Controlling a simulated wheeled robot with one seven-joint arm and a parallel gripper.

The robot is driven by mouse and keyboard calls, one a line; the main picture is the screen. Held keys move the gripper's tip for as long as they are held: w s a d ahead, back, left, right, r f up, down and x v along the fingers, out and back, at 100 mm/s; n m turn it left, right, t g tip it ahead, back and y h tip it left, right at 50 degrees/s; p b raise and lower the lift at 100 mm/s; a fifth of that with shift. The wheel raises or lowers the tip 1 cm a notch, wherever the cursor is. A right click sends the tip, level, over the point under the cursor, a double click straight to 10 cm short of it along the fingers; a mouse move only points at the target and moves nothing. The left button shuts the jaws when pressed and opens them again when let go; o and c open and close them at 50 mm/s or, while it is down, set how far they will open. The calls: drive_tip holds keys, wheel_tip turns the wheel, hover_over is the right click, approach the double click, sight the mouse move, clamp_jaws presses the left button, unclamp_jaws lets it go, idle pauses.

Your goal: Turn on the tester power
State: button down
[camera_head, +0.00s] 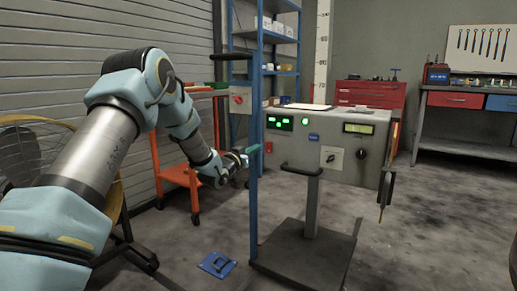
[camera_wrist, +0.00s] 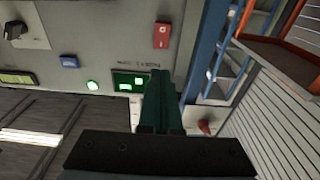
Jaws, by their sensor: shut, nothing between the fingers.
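The tester is a grey console (camera_head: 342,172) on a pedestal. Its face carries a lit green display (camera_head: 279,122), a lit green lamp (camera_head: 305,121), a blue button (camera_head: 314,137), a yellow display (camera_head: 358,128), a selector switch (camera_head: 331,157) and a black knob (camera_head: 361,153). A red rocker switch (camera_head: 268,147) sits at the panel's left edge; in the wrist view it (camera_wrist: 161,35) lies beyond my fingertips. My gripper (camera_head: 252,149) is shut and empty, left of the panel. In the wrist view its green fingers (camera_wrist: 160,78) overlap the green display's edge; contact cannot be told.
A blue post (camera_head: 257,80) stands beside the console's left edge, close to my gripper. A grey box with a red knob (camera_head: 240,99) is behind. An orange cart (camera_head: 180,175) stands left. A black handle (camera_head: 300,170) juts out below the panel. The floor at front right is clear.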

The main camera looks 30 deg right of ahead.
drive_tip(key=v, duration=0.6)
drive_tip(key=shift+a+r+p, duration=0.25)
drive_tip(key=shift+r+p, duration=0.15)
drive_tip(key=shift+r, duration=0.4)
drive_tip(key=shift+s, duration=0.15)
